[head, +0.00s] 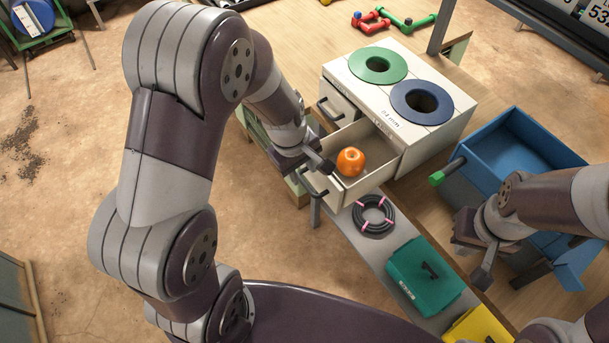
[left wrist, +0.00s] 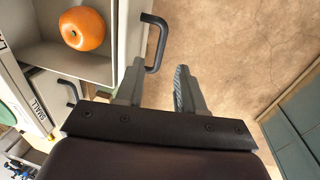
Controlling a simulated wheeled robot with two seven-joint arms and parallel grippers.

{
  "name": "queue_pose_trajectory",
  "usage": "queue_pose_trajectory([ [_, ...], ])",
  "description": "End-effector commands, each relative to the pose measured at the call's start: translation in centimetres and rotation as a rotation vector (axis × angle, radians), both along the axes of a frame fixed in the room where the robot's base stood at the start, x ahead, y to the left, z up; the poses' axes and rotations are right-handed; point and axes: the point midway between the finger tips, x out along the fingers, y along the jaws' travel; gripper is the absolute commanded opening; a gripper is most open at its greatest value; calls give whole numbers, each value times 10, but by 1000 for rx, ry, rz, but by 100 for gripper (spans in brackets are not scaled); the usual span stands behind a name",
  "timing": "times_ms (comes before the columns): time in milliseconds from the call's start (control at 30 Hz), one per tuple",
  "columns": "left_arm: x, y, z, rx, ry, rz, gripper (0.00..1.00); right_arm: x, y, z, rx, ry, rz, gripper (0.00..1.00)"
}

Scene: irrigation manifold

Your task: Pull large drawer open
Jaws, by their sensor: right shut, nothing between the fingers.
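The large drawer (head: 335,187) stands pulled out of the white cabinet (head: 447,120), with an orange pumpkin-like object (head: 351,161) inside. Its dark bar handle (head: 314,187) is on the front; it also shows in the left wrist view (left wrist: 158,42). My left gripper (head: 314,172) is open at this handle. In the left wrist view its fingers (left wrist: 160,75) are spread, with the handle's near end around their tips; I see no grip on it. My right gripper (head: 477,254) is shut and empty, beside the blue bin.
The small drawer (left wrist: 38,108) next to it has its own handle (head: 328,113). The cabinet top has green (head: 378,57) and blue (head: 443,113) rings. A black hose coil (head: 374,228), teal box (head: 424,282) and yellow box (head: 478,327) line the front shelf. A blue bin (head: 500,140) stands right.

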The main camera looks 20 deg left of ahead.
Motion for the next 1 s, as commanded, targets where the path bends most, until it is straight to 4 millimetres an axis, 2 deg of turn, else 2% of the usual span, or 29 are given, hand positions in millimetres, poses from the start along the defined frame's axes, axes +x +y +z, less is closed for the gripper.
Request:
queue_pose_trajectory([
  [33,-1,2,15,-1,-7,2,38,0,0,1,0,0,0,0],
  [100,-3,4,32,-1,-7,2,38,0,0,1,0,0,0,0],
  [300,-9,7,63,0,-4,2,38,0,0,0,0,0,0,0],
  [433,-10,8,69,1,-2,2,38,0,0,0,0,0,0,0],
  [867,-10,8,68,0,-1,-1,38,0,0,1,0,0,0,0],
  [933,-9,8,68,12,-13,-61,38,0,0,0,0,0,0,0],
  [1000,-19,12,62,59,-27,-253,38,0,0,0,0,0,0,0],
])
